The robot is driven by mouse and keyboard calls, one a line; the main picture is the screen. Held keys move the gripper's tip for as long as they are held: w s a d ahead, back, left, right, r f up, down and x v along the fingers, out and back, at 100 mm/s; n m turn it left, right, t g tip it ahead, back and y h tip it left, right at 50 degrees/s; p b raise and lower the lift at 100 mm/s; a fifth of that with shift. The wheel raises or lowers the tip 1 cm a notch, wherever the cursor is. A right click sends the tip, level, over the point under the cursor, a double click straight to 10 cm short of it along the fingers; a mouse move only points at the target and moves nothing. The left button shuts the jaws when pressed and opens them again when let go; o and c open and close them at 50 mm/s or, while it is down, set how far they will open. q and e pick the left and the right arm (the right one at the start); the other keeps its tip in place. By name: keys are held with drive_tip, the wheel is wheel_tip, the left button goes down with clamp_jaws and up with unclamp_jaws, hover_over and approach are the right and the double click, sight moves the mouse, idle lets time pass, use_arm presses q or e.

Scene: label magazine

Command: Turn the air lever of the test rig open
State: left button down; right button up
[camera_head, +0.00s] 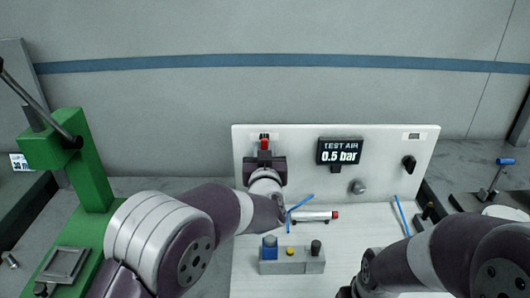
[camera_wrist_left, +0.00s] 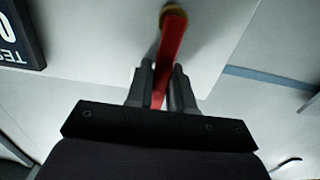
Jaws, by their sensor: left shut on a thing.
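The test rig is a white upright panel (camera_head: 300,140) on a white base. The red air lever (camera_head: 264,138) is on the panel's upper left. In the left wrist view the red lever (camera_wrist_left: 173,50) runs from a brass-coloured pivot down between my fingers. My left gripper (camera_head: 264,152) is at the lever, and its two fingers (camera_wrist_left: 160,92) are shut on it in the left wrist view. The display (camera_head: 340,151) reads "TEST AIR 0.5 bar". My right arm shows at the lower right, but I cannot see its gripper fingers clearly.
A grey block with several buttons (camera_head: 292,266) stands on the rig's base. A cylinder with a red end (camera_head: 318,216) and blue tubes lie behind it. A black knob (camera_head: 408,163) is on the panel's right. A green press (camera_head: 88,170) stands at the left.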

use_arm(q)
drive_tip(key=c, duration=1.1)
unclamp_jaws()
use_arm(e)
drive_tip(key=shift+f+b, duration=0.45)
use_arm(q)
drive_tip(key=s, duration=1.2)
drive_tip(key=shift+s, duration=0.35)
